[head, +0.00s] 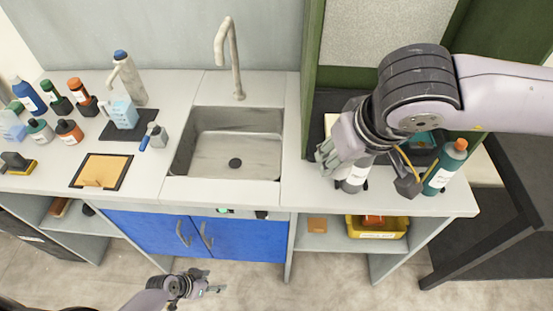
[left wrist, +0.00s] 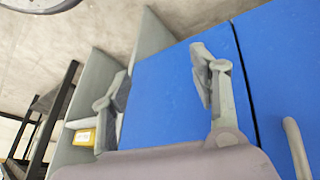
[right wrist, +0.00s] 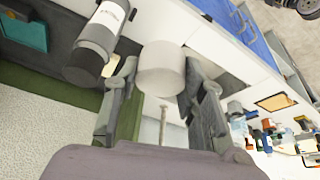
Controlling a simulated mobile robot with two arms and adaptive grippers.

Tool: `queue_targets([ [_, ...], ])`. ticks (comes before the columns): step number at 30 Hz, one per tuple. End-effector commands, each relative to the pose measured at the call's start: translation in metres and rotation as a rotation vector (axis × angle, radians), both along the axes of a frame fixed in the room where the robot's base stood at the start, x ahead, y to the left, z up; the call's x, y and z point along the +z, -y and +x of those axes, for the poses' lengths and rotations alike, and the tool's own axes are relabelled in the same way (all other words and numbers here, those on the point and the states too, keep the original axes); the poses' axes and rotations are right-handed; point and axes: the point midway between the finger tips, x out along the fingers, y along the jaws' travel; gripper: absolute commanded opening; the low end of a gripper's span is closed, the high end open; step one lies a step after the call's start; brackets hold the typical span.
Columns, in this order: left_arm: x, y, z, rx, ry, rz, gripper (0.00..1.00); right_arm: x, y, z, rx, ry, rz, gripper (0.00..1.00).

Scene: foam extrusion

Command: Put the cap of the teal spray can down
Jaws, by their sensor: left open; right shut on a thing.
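The teal spray can (head: 441,168) stands upright near the right end of the counter, with an orange top and a white label. My right gripper (head: 328,158) is above the counter right of the sink, well left of the teal can. In the right wrist view its fingers (right wrist: 160,88) are shut on a pale grey round cap (right wrist: 160,68). I cannot make out the cap clearly in the head view. My left gripper (head: 213,288) is open and empty, low in front of the blue cabinet; its spread fingers also show in the left wrist view (left wrist: 160,85).
A grey can with a white label (head: 355,180) stands just below my right gripper. The sink (head: 235,155) is to its left. Several bottles crowd the left counter, with a framed tan board (head: 102,171). The counter's front strip (head: 330,200) is bare.

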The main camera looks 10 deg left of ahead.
Motion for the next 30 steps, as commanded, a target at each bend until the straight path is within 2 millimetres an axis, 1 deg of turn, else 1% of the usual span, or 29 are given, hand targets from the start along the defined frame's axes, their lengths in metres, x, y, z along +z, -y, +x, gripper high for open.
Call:
queue_targets([
  [1, 0.024, 0.010, 0.017, -0.047, 0.036, -0.049, 0.61, 0.000, 0.000, 0.000, 0.000, 0.000, 0.000, 0.27],
  [2, 0.038, 0.017, 0.024, -0.074, 0.055, -0.080, 0.62, 0.000, 0.000, 0.000, 0.000, 0.000, 0.000, 0.27],
  [3, 0.058, 0.028, 0.033, -0.116, 0.081, -0.124, 0.62, 0.000, 0.000, 0.000, 0.000, 0.000, 0.000, 0.27],
  [5, 0.088, 0.046, 0.042, -0.182, 0.117, -0.192, 0.62, 0.000, 0.000, 0.000, 0.000, 0.000, 0.000, 0.27],
  [6, 0.108, 0.058, 0.046, -0.228, 0.142, -0.235, 0.62, 0.000, 0.000, 0.000, 0.000, 0.000, 0.000, 0.27],
  [8, 0.140, 0.074, 0.053, -0.300, 0.190, -0.283, 0.62, 0.000, 0.000, 0.000, 0.000, 0.000, 0.000, 0.27],
  [9, 0.162, 0.084, 0.057, -0.350, 0.229, -0.303, 0.62, 0.000, 0.000, 0.000, 0.000, 0.000, 0.000, 0.27],
  [10, 0.178, 0.091, 0.060, -0.390, 0.260, -0.314, 0.62, 0.000, 0.000, 0.000, 0.000, 0.000, 0.000, 0.27],
  [11, 0.195, 0.098, 0.062, -0.428, 0.290, -0.325, 0.62, 0.000, 0.000, 0.000, 0.000, 0.000, 0.000, 0.27],
  [12, 0.217, 0.108, 0.063, -0.482, 0.331, -0.338, 0.62, 0.000, 0.000, 0.000, 0.000, 0.000, 0.000, 0.27],
  [14, 0.250, 0.122, 0.061, -0.565, 0.388, -0.362, 0.62, 0.000, 0.000, 0.000, 0.000, 0.000, 0.000, 0.27],
  [15, 0.271, 0.132, 0.057, -0.621, 0.425, -0.376, 0.62, 0.000, 0.000, 0.000, 0.000, 0.000, 0.000, 0.27],
  [17, 0.303, 0.146, 0.048, -0.706, 0.478, -0.400, 0.62, 0.000, 0.000, 0.000, -0.001, 0.000, 0.000, 0.27],
  [18, 0.325, 0.155, 0.043, -0.755, 0.516, -0.417, 0.62, 0.000, 0.000, 0.000, -0.001, 0.000, 0.000, 0.27],
  [20, 0.360, 0.166, 0.046, -0.790, 0.578, -0.446, 0.62, 0.000, 0.000, 0.000, -0.001, 0.000, 0.000, 0.27],
  [21, 0.382, 0.171, 0.053, -0.787, 0.616, -0.468, 0.62, 0.000, 0.000, 0.000, -0.001, 0.000, 0.000, 0.27],
  [23, 0.415, 0.177, 0.064, -0.772, 0.669, -0.504, 0.62, 0.000, 0.000, 0.000, 0.000, 0.000, 0.000, 0.27],
  [24, 0.437, 0.181, 0.070, -0.760, 0.701, -0.530, 0.62, 0.000, 0.000, 0.000, 0.000, 0.000, 0.000, 0.27],
  [26, 0.466, 0.186, 0.076, -0.749, 0.742, -0.566, 0.62, 0.000, 0.000, 0.000, 0.000, 0.000, 0.000, 0.27],
  [27, 0.485, 0.189, 0.078, -0.744, 0.768, -0.588, 0.62, 0.000, 0.000, 0.000, 0.000, 0.000, 0.000, 0.27],
  [30, 0.522, 0.194, 0.081, -0.734, 0.814, -0.639, 0.62, 0.000, 0.000, 0.000, 0.000, 0.000, 0.000, 0.27],
])
